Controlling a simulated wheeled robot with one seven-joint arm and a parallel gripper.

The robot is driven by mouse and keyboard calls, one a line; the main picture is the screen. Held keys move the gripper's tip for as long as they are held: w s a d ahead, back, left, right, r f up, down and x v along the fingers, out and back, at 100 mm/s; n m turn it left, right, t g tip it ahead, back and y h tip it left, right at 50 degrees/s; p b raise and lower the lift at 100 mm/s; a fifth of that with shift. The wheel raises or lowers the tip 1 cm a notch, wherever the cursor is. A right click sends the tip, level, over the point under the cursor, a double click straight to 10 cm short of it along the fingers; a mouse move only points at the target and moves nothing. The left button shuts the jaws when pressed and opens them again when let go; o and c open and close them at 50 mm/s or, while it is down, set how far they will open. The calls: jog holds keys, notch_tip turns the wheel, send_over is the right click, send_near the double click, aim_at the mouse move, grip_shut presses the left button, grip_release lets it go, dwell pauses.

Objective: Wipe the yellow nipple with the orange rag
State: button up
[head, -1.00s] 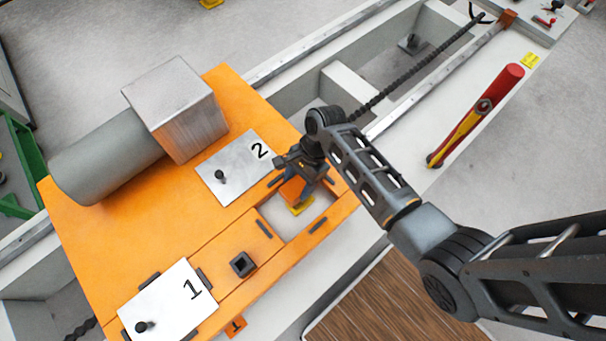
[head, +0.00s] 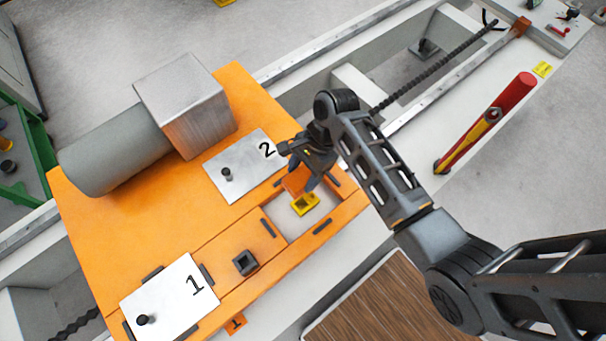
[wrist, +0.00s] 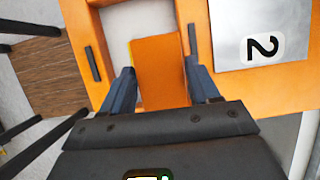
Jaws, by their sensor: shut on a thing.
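My gripper (head: 308,180) is over the open recess in the orange housing (head: 105,215), near the plate marked 2. It is shut on the orange rag (head: 297,181), which also shows between the two blue-grey fingers in the wrist view (wrist: 162,72). The yellow nipple (head: 304,204) is a small square yellow piece with a dark centre inside the pale recess. In the head view it lies just below the rag; I cannot tell whether they touch. In the wrist view the nipple is hidden, with the rag covering much of the recess.
The plate marked 2 (head: 240,175) lies beside the recess, and the plate marked 1 (head: 170,300) is at lower left. A dark square socket (head: 245,262) sits between. A metal block (head: 187,105) rises behind.

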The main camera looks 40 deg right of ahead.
jog(key=shift+r, duration=0.3)
jog(key=shift+r, duration=0.1)
jog(key=shift+s+r, duration=0.1)
jog(key=shift+r, duration=1.3)
